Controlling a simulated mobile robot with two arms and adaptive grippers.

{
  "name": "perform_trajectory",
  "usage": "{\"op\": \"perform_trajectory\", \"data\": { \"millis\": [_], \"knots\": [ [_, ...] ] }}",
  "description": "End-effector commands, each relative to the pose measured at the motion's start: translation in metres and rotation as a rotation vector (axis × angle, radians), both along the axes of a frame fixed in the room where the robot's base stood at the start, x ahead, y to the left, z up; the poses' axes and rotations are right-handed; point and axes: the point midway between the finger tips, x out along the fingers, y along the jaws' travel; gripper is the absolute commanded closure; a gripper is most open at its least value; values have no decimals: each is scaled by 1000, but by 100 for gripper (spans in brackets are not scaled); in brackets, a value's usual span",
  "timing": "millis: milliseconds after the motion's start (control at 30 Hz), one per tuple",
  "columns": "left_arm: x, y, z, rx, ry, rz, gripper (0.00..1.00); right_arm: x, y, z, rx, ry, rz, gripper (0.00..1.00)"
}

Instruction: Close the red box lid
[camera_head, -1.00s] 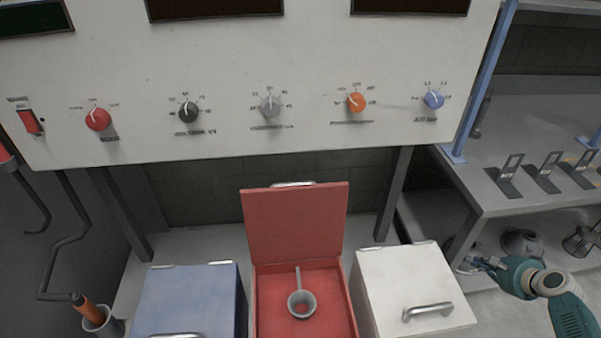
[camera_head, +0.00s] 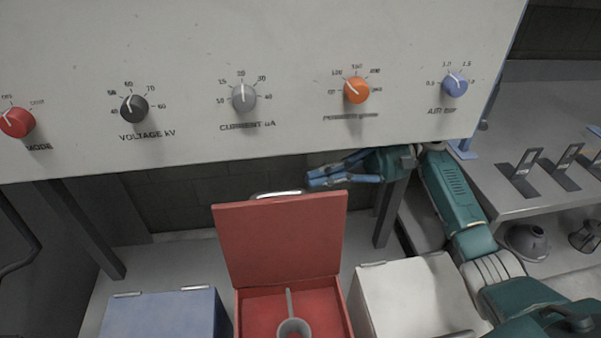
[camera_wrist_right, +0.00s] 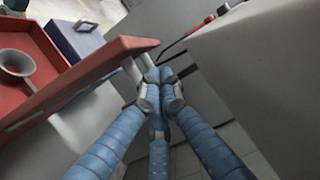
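The red box (camera_head: 335,300) stands at the bottom centre with its red lid (camera_head: 282,240) raised, leaning slightly back. A silver handle (camera_head: 277,195) shows behind the lid's top edge. A grey ladle-like cup (camera_head: 292,325) lies inside; the wrist view also shows this cup (camera_wrist_right: 16,64) and the lid (camera_wrist_right: 85,80). My right gripper (camera_head: 313,178) is behind and just right of the lid's top edge. Its blue fingertips (camera_wrist_right: 160,78) are together with nothing seen between them, close to the lid's edge; contact cannot be told. My left gripper is not in view.
A blue box (camera_head: 165,315) stands left and a white box (camera_head: 410,290) right of the red box. The control panel (camera_head: 200,60) with knobs hangs above my right gripper. A panel leg (camera_head: 390,205) is close by my right arm. A grey bench (camera_head: 540,190) stands right.

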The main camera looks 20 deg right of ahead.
Motion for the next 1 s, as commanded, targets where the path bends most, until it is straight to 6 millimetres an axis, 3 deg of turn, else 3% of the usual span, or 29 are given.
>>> {"op": "perform_trajectory", "data": {
  "millis": [200,400,1000],
  "knots": [
    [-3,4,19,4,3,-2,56,-2,43,4,2,4,1,100],
    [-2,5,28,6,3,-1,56,-3,70,4,1,4,-2,100],
    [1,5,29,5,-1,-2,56,-3,82,2,-3,-5,-3,100]
  ]
}}
